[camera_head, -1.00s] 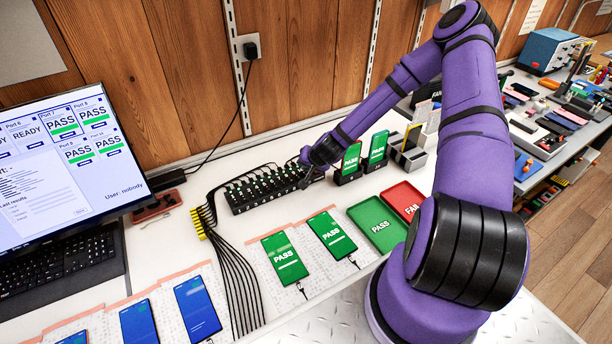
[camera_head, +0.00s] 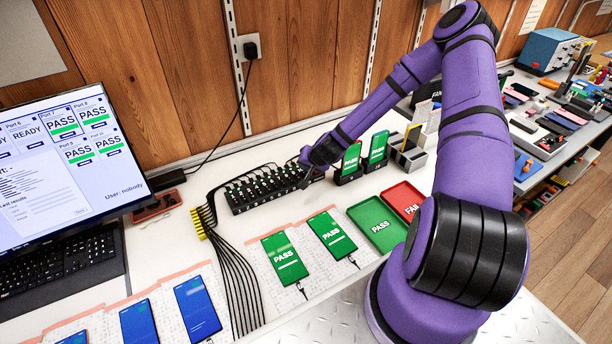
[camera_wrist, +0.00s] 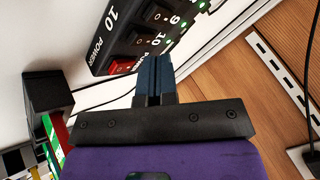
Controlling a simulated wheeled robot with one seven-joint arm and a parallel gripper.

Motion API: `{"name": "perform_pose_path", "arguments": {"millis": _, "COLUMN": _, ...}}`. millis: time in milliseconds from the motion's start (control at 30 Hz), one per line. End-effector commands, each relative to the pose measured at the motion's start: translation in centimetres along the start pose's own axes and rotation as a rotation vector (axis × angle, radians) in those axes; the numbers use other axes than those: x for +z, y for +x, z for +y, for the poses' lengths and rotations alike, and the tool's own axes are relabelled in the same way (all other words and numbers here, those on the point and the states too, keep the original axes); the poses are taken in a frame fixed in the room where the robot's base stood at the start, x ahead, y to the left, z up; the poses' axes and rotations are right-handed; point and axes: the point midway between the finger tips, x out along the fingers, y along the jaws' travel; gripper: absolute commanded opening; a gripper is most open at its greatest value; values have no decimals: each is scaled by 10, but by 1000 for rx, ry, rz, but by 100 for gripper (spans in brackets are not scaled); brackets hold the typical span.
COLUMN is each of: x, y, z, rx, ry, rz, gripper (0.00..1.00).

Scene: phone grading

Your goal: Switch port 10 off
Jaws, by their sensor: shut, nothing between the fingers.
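The black port hub (camera_head: 268,190) lies on the white bench with a row of switches and lights. It also shows in the wrist view (camera_wrist: 100,40), with labels 10 and 9, a black rocker switch (camera_wrist: 136,38) beside the 10, and a red power switch (camera_wrist: 123,66) at its end. Small green lights glow near the port labels; which light belongs to port 10 I cannot tell for sure. My gripper (camera_wrist: 152,62) is shut and empty, its fingertips close to the port 10 label and switch. I cannot tell whether they touch. In the head view, my wrist hides the hub's right end.
Two green PASS phones (camera_head: 351,158) (camera_head: 377,148) stand in holders just right of the hub. Green (camera_head: 376,226) and red (camera_head: 405,200) trays and phones (camera_head: 285,258) on mats lie in front. Black cables (camera_head: 232,265) run from the hub's left. The monitor (camera_head: 66,165) shows port results.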

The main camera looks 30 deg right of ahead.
Motion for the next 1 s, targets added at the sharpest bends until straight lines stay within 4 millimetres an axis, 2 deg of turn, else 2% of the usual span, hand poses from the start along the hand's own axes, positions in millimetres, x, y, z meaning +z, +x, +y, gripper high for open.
{"name": "perform_pose_path", "arguments": {"millis": 1000, "x": 5, "y": 6, "z": 4, "rx": 0, "ry": 0, "rz": 0, "gripper": 0}}
